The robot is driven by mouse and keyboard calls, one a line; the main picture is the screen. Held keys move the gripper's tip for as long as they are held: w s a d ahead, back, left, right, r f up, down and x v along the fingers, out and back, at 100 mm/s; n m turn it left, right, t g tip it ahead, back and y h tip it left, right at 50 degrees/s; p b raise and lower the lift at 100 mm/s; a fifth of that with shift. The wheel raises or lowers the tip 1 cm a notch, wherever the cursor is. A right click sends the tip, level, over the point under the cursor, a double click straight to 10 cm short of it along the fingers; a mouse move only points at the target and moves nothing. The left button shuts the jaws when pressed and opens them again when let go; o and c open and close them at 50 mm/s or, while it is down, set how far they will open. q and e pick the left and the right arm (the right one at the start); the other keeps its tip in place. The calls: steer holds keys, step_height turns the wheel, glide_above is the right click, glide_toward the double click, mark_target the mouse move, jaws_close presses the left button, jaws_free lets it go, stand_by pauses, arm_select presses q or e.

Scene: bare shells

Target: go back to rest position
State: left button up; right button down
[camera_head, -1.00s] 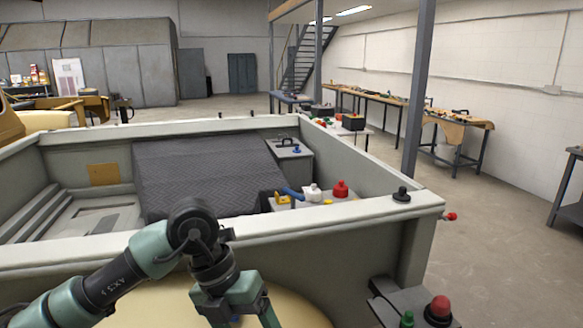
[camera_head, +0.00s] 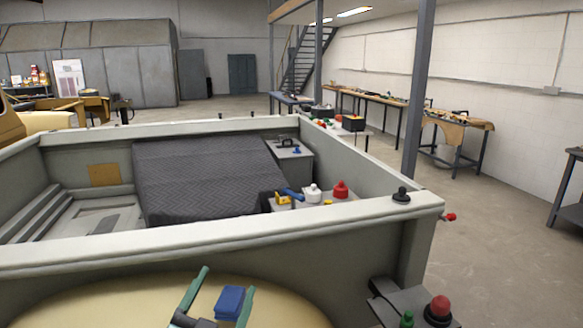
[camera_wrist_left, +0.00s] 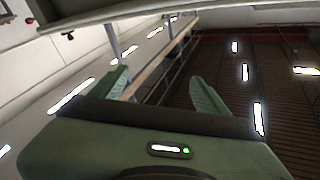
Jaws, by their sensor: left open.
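My left gripper (camera_head: 227,280) is at the bottom of the head view, with its two green fingers apart and pointing upward in the picture. A blue block (camera_head: 230,302) shows between the fingers there, over the pale yellow round surface (camera_head: 130,300). The left wrist view shows the same gripper (camera_wrist_left: 160,85) with the gap between its fingers empty, facing the ceiling lights and a post. The blue block does not show in that view. My right gripper is not in view.
A grey open-topped truck-bed-like shell (camera_head: 330,228) spans the front, with a dark quilted cover (camera_head: 205,180) inside. Red and white knobbed items stand on a box inside it. A red button (camera_head: 439,307) is at lower right. Open floor (camera_head: 490,235) lies to the right.

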arm_select(q)
steer(key=s+a+f+n+g+y, duration=0.2)
steer(key=s+a+f+g, duration=0.15)
steer(key=f, duration=0.55)
steer(key=s+a+f+n+g+y, duration=0.25)
steer(key=s+f+g, duration=0.2)
steer(key=f, duration=0.35)
steer(key=s+a+f+g, duration=0.1)
steer(key=s+f+g, duration=0.4)
steer(key=s, duration=0.5)
steer(key=s+a+f+g, duration=0.1)
steer(key=s+f+g, duration=0.2)
steer(key=s+f, duration=0.5)
step_height(320, 180, down, 21)
steer(key=s+g, duration=0.1)
steer(key=s+a+f+g, duration=0.1)
steer(key=s+a+f, duration=0.2)
steer(key=s+f, duration=1.4)
step_height(320, 180, down, 3)
steer(key=shift+r+m+h, duration=0.15)
steer(key=shift+m+h, duration=0.2)
steer(key=shift+s, duration=0.1)
